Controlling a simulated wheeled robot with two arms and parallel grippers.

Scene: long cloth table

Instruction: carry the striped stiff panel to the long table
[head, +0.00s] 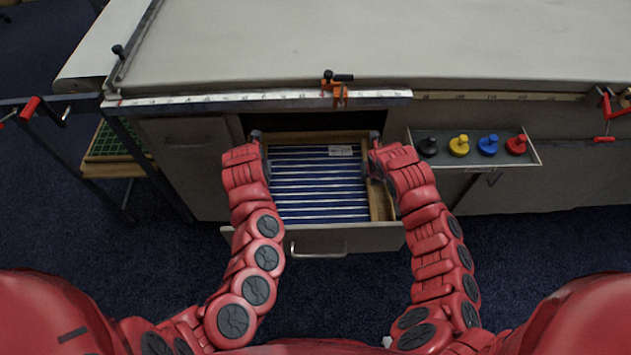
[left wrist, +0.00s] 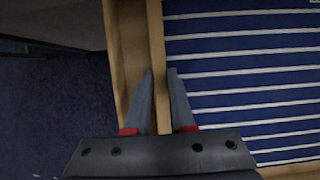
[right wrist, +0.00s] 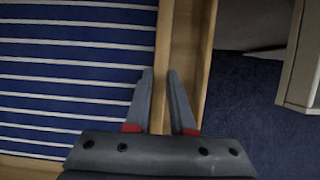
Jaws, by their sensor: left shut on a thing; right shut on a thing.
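The striped stiff panel (head: 318,185) is blue with thin white stripes and a pale label near its far right corner. It lies flat within the outline of the open drawer (head: 345,238); I cannot tell whether it touches the drawer floor. A light wooden strip borders it in both wrist views. My left gripper (left wrist: 160,72) is shut on the strip at the panel's left edge. My right gripper (right wrist: 160,72) is shut on the strip at its right edge. The long table (head: 370,45), with a bare pale cloth top, stands just beyond the drawer.
A ruled rail (head: 230,105) with an orange clamp (head: 340,92) runs along the table's front edge above the drawer. A shallow tray (head: 532,150) at the right holds black, yellow, blue and red knobs. A green grid (head: 108,141) sits at the left. Red-handled clamps stick out both sides.

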